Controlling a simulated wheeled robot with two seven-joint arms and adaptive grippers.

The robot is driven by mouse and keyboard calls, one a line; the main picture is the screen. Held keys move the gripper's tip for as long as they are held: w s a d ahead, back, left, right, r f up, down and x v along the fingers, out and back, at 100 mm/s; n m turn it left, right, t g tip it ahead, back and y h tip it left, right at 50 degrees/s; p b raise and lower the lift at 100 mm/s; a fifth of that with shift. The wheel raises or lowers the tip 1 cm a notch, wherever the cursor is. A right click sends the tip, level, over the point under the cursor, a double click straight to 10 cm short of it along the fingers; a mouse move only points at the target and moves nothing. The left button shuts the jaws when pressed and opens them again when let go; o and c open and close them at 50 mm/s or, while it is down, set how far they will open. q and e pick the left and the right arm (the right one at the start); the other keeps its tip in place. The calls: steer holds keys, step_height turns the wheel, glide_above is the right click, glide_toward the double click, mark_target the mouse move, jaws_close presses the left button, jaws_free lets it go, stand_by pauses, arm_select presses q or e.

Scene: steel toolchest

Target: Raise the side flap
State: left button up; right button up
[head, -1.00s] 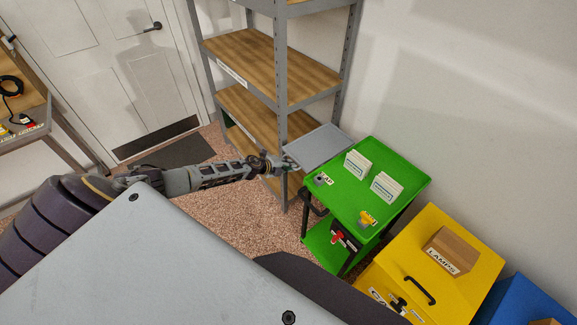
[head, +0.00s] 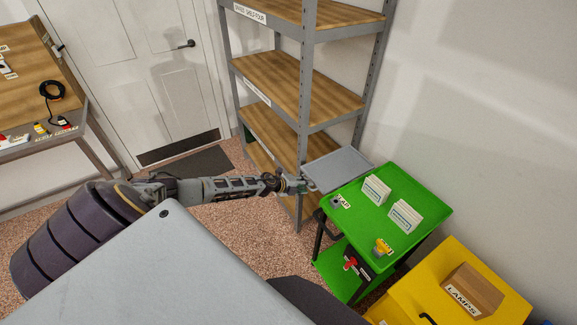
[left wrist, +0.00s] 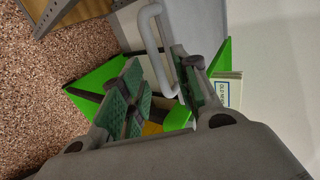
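The side flap (head: 340,166) is a grey panel on the left edge of the green cart (head: 385,235). It sticks out from the cart and looks roughly level with its top. My left gripper (head: 303,184) is at the flap's outer left edge. In the left wrist view the flap (left wrist: 200,22) carries a pale bar handle (left wrist: 153,40). The left gripper (left wrist: 163,92) has its green-padded fingers spread, with the handle's lower end between them; I cannot tell whether they touch it. My right gripper is not in view.
A steel shelf rack (head: 303,100) with wooden boards stands close behind the flap and my left gripper. White card boxes (head: 405,216) and a yellow item (head: 383,247) lie on the cart. A yellow chest (head: 440,290) stands in front.

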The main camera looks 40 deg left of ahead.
arm_select(q)
steer(key=v, duration=1)
steer(key=shift+s+r, duration=0.2)
steer(key=shift+s, duration=0.05)
stand_by(0.4)
steer(key=shift+a, duration=0.1)
stand_by(0.7)
